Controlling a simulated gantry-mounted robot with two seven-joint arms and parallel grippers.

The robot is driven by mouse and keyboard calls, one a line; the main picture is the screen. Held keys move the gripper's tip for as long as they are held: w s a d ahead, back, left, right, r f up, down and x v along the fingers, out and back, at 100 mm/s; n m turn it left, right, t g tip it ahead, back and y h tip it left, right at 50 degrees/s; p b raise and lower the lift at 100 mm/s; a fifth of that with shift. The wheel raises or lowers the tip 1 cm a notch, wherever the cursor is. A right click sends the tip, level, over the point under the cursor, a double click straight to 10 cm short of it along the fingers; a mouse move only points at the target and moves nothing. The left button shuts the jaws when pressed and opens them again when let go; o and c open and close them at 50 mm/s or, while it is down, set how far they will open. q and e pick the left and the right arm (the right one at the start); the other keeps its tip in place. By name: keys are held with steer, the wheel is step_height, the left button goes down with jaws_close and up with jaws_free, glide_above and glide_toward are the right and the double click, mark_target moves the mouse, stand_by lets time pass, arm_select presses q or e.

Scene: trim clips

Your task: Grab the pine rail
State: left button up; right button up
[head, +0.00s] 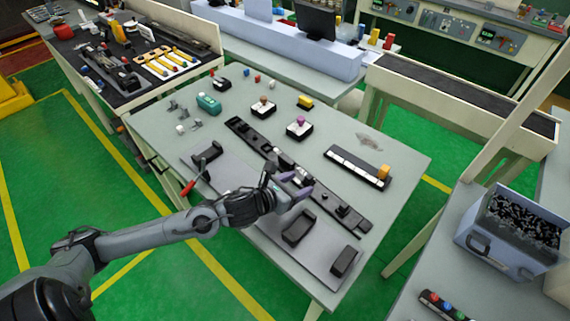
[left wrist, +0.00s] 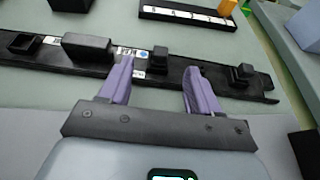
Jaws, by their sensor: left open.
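No rail with a pine-wood look shows. A long black rail (head: 331,203) with blocks and small white labels lies slantwise across the grey table. It also crosses the left wrist view (left wrist: 222,86). My left gripper (head: 297,186) is over the middle of this rail. In the left wrist view its purple fingers (left wrist: 159,67) are apart. A small black block on the rail (left wrist: 160,60) appears between the fingertips, a little beyond them. I cannot tell whether the fingers touch the rail. My right gripper is not in view.
A shorter black rail with white segments (head: 352,166) and an orange block (head: 383,172) lies behind. Black blocks (head: 298,229) stand on a grey mat near the front edge. A red-handled tool (head: 189,187) is at left. A bin of dark parts (head: 516,228) stands at right.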

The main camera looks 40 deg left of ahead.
arm_select(q)
steer(key=shift+x, duration=1.5)
steer(key=shift+s, duration=0.1)
jaws_close()
